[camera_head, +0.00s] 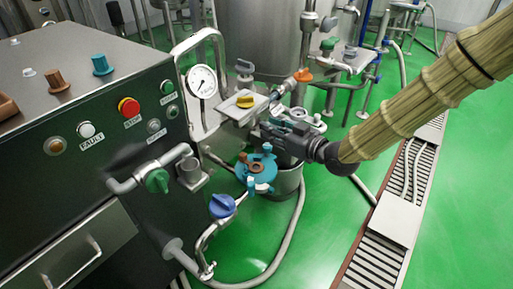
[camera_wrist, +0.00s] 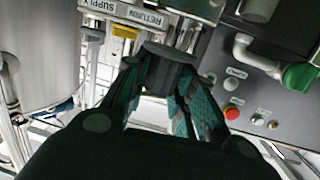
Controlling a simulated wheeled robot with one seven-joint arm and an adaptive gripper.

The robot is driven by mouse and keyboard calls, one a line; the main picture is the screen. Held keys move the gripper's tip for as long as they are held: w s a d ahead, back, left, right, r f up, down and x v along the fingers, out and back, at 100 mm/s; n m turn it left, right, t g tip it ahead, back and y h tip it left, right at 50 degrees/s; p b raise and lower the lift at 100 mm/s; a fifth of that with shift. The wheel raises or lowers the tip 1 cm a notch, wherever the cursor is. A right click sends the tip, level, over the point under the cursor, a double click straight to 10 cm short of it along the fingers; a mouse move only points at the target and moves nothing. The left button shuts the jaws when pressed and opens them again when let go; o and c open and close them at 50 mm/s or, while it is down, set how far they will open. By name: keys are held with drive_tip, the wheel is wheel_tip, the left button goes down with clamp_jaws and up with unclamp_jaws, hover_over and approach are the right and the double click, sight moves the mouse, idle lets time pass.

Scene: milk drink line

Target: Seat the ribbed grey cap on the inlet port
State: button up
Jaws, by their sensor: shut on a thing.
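My gripper (camera_head: 268,132) reaches in from the right in the head view, over the fittings beside the dark cabinet. In the wrist view my gripper (camera_wrist: 166,85) is shut on a grey cap (camera_wrist: 168,54), held between the two dark green fingers. The cap's flat dark top edge shows; its ribs are hard to make out. In the head view the cap is not clearly distinct from the dark fingers. I cannot tell which fitting is the inlet port, nor whether the cap touches one.
A blue-clamped lid (camera_head: 257,180) lies just below my gripper. A plate with a yellow handle (camera_head: 245,101) and a pressure gauge (camera_head: 202,82) stand behind. The cabinet (camera_head: 60,150) with a green-handled valve (camera_head: 157,181) is at left.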

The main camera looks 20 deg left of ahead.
drive_tip(key=s+a+f+n+g+y+b, duration=0.1)
drive_tip(key=s+a+f+n+g+b, duration=0.1)
drive_tip(key=a+g, duration=0.15)
drive_tip(key=b, duration=0.5)
hover_over(256, 166)
drive_tip(key=shift+t, duration=0.45)
drive_tip(key=shift+s+f, duration=0.1)
drive_tip(key=shift+f, duration=3.15)
drive_tip(key=shift+f+b, duration=0.5)
drive_tip(key=shift+f, duration=0.6)
drive_tip(key=shift+f, duration=0.3)
drive_tip(key=shift+s+d+f, duration=0.15)
drive_tip(key=shift+s+f, duration=0.05)
drive_tip(key=shift+f, duration=0.4)
drive_tip(key=o, duration=1.1)
drive_tip(key=shift+s+f+b, duration=0.1)
drive_tip(key=shift+f+b, duration=0.1)
drive_tip(key=shift+b, duration=0.1)
drive_tip(key=r+v, duration=0.1)
drive_tip(key=v, duration=1)
drive_tip(key=shift+d+r, duration=0.15)
drive_tip(key=shift+d, duration=0.15)
